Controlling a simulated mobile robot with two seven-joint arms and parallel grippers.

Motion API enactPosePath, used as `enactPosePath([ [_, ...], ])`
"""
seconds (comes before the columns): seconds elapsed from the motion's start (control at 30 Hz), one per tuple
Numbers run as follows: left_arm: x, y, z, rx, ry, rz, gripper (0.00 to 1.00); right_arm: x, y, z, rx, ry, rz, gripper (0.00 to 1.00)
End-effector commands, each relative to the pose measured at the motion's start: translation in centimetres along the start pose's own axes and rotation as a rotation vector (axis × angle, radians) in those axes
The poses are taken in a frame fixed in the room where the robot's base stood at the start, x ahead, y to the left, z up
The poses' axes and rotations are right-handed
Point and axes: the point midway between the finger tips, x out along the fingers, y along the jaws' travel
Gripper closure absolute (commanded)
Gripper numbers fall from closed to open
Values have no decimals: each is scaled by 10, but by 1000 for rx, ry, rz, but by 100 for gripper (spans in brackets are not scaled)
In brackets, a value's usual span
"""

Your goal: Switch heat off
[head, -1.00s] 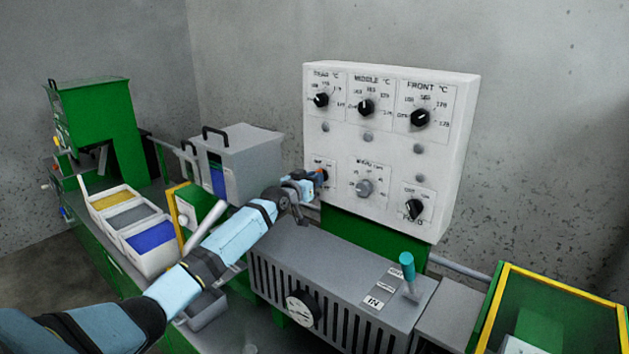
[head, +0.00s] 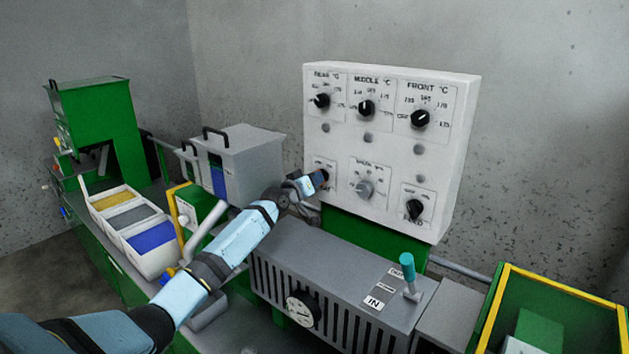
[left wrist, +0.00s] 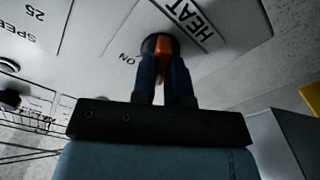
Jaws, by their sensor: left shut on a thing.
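The heat switch (left wrist: 160,44) is a dark round knob with an orange grip, on the white control panel (head: 390,150) beside the printed word HEAT. The word ON is printed near it in the left wrist view. My left gripper (head: 318,180) reaches the panel's lower left corner. Its two fingers (left wrist: 165,72) are shut on the knob's orange grip, one on each side. In the head view the gripper hides most of the knob. My right gripper is in neither view.
A grey vented housing (head: 330,270) with a teal-handled lever (head: 408,268) stands below. A grey lidded box (head: 245,165) stands left of the panel.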

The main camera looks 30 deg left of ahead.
Motion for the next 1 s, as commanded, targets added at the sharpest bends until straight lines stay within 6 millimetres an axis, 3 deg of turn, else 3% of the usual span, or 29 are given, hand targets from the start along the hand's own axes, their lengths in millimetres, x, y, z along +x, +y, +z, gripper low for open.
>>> enactPosePath([
  [0.23,0,0,1,-4,-2,0,100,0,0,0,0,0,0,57],
  [0.27,0,0,1,-4,-2,0,82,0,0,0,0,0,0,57],
  [0.37,0,0,1,-3,-2,0,61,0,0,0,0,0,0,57],
  [0.73,-6,0,0,-1,0,1,61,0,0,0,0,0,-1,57],
  [0.87,-23,0,2,-2,-3,0,61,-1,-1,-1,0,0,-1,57],
  [1.0,-53,-1,3,0,-3,0,61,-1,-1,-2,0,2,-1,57],
])
